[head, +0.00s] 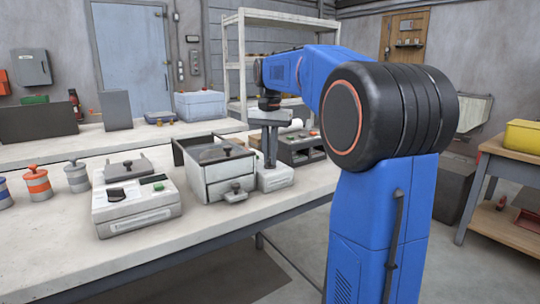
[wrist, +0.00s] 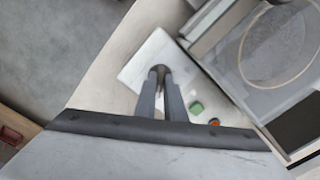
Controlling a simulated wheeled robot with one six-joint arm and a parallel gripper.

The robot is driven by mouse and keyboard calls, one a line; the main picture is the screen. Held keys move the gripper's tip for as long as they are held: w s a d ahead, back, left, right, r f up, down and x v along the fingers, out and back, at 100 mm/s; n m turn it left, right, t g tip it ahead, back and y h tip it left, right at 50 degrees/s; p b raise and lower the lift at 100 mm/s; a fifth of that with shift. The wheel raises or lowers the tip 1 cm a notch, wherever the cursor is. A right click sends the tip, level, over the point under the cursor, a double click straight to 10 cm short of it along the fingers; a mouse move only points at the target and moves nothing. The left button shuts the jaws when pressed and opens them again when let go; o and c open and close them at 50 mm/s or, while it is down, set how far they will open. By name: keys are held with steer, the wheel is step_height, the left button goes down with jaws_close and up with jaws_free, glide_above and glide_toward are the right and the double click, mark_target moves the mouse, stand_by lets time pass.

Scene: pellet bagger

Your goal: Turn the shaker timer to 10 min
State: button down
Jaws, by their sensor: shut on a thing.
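The shaker timer appears to be the small pale control box (head: 275,181) at the right side of the shaker unit. Its light top panel (wrist: 150,52) shows in the wrist view, with a small dark knob (wrist: 160,69) on it. My gripper (head: 270,163) reaches straight down onto this box. In the wrist view my gripper (wrist: 160,80) has its two fingers closed on the knob, one on each side. The fingers hide most of the knob, and I cannot read its pointer or any scale marks. A green button (wrist: 196,108) and an orange-red button (wrist: 214,122) sit near the fingers.
The shaker unit (head: 215,182) with a round lidded top stands directly left of the box. A white device with a black dial (head: 137,215) is further left, beside several banded jars (head: 38,184). Another grey device (head: 300,148) stands behind. The bench front (head: 230,225) is clear.

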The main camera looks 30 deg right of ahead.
steer(key=shift+m, duration=0.5)
steer(key=c, duration=1.8)
jaws_free()
steer(key=shift+c, duration=0.2)
steer(key=shift+r, duration=0.1)
step_height(320, 180, up, 17)
steer(key=shift+r, duration=0.15)
